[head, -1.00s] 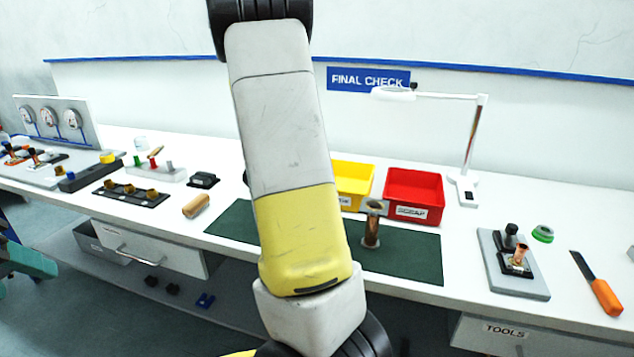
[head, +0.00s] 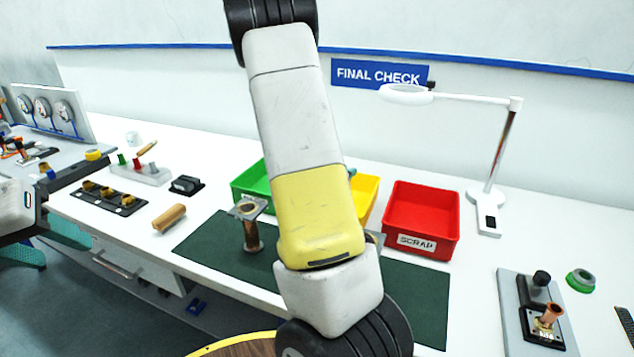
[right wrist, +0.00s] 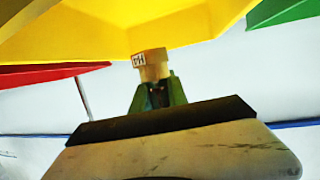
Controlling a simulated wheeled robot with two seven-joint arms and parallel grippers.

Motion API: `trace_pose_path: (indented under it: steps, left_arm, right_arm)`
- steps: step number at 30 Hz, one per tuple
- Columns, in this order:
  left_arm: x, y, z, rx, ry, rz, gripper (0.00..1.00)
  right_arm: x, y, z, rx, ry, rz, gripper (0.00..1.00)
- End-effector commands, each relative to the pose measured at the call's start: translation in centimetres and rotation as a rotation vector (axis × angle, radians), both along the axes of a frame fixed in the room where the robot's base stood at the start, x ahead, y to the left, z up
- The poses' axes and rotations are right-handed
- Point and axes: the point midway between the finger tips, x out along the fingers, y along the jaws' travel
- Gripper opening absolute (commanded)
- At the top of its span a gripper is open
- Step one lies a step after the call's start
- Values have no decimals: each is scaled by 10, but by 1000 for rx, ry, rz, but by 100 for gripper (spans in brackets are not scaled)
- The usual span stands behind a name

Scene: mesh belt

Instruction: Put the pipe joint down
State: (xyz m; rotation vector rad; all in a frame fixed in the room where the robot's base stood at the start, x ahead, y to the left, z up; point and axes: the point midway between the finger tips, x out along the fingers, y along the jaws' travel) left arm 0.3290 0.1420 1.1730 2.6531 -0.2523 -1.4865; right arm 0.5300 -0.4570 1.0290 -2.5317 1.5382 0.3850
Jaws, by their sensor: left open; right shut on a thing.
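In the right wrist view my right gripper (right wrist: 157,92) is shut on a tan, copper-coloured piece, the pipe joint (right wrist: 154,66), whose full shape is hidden. The yellow bin (right wrist: 100,28) fills the view beyond it; I cannot tell whether they touch. In the head view the yellow bin (head: 364,197) is partly behind my arm. My left gripper (head: 42,196) is open and empty at the left edge.
A copper tube with a square grey flange (head: 251,235) stands on the green mat (head: 215,250). A green bin (head: 250,183) and red scrap bin (head: 420,215) flank the yellow one. A lamp (head: 488,195) stands right. The mat's right part is clear.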

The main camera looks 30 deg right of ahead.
Motion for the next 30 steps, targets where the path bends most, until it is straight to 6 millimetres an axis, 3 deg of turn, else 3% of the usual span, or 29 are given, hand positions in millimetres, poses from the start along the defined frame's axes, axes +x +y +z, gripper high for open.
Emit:
trace_pose_path:
  steps: [12,30]
  left_arm:
    - [0,0,0,0,0,0,51]
    - [0,0,0,0,0,0,51]
  right_arm:
    - [0,0,-48,-2,-1,-1,0]
    - [0,0,-59,-1,-1,-1,0]
